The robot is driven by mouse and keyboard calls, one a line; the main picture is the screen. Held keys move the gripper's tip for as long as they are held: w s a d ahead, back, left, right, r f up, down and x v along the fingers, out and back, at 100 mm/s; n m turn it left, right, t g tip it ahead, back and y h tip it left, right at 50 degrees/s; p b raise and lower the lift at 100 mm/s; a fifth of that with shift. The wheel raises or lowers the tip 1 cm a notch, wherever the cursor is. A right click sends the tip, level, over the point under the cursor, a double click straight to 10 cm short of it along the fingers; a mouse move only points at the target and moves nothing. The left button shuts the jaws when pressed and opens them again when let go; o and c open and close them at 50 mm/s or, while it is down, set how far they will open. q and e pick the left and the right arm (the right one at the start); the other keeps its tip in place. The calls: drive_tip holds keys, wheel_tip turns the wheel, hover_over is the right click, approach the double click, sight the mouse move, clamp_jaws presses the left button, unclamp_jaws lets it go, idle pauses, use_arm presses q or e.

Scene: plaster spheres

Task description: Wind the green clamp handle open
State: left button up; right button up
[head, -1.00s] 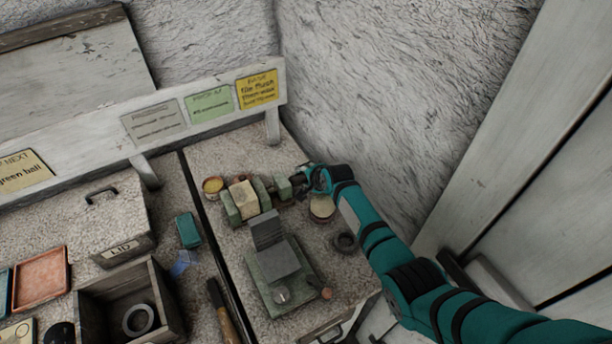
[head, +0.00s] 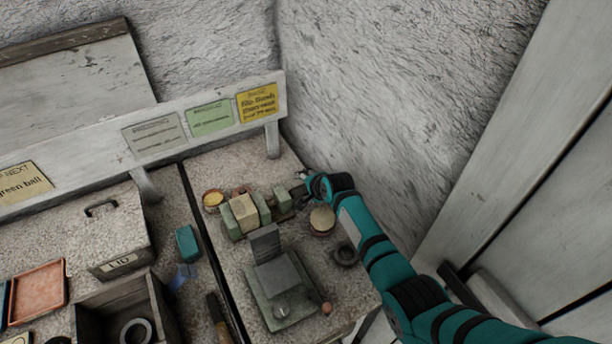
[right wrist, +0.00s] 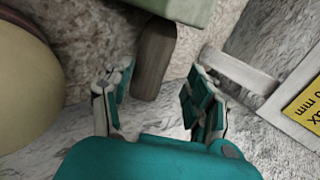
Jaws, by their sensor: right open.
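The green clamp (head: 236,221) stands on the right-hand bench, with a cream block (head: 244,213) between its green jaws. A further green block (head: 281,197) is at its right end. In the right wrist view a pale green part (right wrist: 178,8) shows at the top edge, and a dark brown handle (right wrist: 153,58) hangs from it. My right gripper (head: 306,190) is at the clamp's right end. In the right wrist view its fingers (right wrist: 157,92) are open, with the handle's end near the gap between them; no contact shows. My left gripper is out of view.
A grey device on a green base (head: 285,307) stands in front of the clamp. The rough wall and sign rail (head: 155,135) are close behind.

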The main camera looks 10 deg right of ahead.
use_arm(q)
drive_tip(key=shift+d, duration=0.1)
use_arm(e)
wheel_tip(320, 180, up, 8)
drive_tip(key=shift+r, duration=0.1)
